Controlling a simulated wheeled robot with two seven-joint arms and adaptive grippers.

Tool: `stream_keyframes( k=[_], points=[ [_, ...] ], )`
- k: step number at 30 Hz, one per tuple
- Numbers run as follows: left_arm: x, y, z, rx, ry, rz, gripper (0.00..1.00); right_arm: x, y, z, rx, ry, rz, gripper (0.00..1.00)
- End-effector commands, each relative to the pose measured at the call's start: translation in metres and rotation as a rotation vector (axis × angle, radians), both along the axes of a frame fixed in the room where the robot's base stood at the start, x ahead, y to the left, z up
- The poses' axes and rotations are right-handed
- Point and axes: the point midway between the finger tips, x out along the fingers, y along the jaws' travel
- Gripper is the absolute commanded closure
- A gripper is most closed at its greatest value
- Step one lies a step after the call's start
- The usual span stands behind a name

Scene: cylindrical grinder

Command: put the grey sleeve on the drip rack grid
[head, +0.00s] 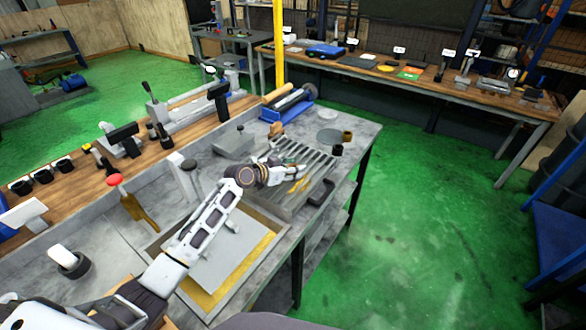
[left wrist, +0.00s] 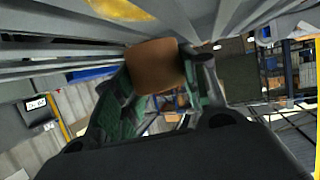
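The drip rack grid (head: 310,158), a set of grey parallel slats, is at the right end of the near bench. My left gripper (head: 298,172) is low over its near part; the grey slats also fill the top of the left wrist view (left wrist: 50,62). In that view the fingers of my left gripper (left wrist: 158,85) stand apart, with a plain brown block-like shape (left wrist: 157,66) between their tips. I cannot tell whether they grip it or it stands beyond. I cannot clearly make out a grey sleeve. My right gripper is not in view.
A brass-coloured sleeve (head: 347,135) and a dark sleeve (head: 337,150) stand beyond the rack, near a pale round piece (head: 327,114). A dark tray (head: 321,191) is at the bench edge. A grey box (head: 234,143) stands left of the rack. Green floor is clear to the right.

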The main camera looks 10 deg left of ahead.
Motion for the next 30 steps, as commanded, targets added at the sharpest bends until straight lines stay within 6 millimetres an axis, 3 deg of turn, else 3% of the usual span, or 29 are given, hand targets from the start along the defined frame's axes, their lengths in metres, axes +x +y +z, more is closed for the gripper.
stream_keyframes(
  k=[1,5,21,30],
  points=[
    [0.000,0.000,-0.001,0.000,0.000,0.000,0.51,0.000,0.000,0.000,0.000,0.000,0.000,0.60],
    [0.000,0.000,0.000,0.001,0.001,0.000,0.36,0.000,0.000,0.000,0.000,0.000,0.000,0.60],
    [0.000,0.000,0.003,0.001,0.001,0.000,0.36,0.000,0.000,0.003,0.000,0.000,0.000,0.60],
    [-0.020,0.015,0.014,0.001,0.001,0.001,0.36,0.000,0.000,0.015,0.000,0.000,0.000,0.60]
  ],
)
